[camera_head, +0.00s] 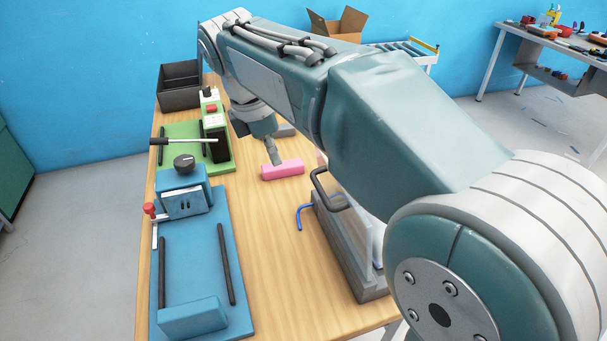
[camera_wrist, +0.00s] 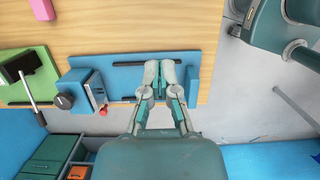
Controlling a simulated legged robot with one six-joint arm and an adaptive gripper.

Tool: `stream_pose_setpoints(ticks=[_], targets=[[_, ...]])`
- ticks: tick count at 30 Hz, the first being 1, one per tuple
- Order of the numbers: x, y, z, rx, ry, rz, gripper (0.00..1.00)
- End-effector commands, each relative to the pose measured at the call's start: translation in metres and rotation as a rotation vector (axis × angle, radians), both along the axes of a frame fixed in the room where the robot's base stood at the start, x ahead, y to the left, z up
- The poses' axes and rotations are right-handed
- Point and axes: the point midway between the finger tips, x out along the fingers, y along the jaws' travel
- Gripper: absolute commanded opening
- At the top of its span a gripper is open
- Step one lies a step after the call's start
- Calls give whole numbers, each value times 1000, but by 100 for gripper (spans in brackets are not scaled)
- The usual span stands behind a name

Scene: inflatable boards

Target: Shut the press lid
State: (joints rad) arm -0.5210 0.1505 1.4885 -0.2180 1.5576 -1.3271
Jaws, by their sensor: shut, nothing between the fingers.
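What looks like the press, a grey base (camera_head: 353,262) with a clear panel (camera_head: 366,225) and black handle (camera_head: 327,190), stands at the right of the wooden table. The panel appears raised above the base; my arm hides part of it, so its exact angle cannot be told. The press is not visible in the wrist view. My gripper (camera_head: 276,161) points down above the table, left of the handle in the picture and apart from it. In the wrist view my gripper (camera_wrist: 166,64) is shut and empty, seen against the end of a blue fixture (camera_wrist: 123,72).
A pink block (camera_head: 283,170) and a blue hex key (camera_head: 301,213) lie on the table (camera_head: 268,245). The blue fixture also shows in the head view (camera_head: 195,255), with a green one (camera_head: 182,130) and a black bin (camera_head: 180,92) behind. The table's front middle is clear.

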Motion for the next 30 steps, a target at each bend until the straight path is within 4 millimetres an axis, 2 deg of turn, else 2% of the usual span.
stream_pose_setpoints(ticks=[17,18,23,30], targets=[[5,-24,-98,0,3,-8,0],[9,-33,-95,3,-2,-11,0],[14,-53,-95,3,-1,-10,0],[17,-60,-95,2,-1,-6,0]])
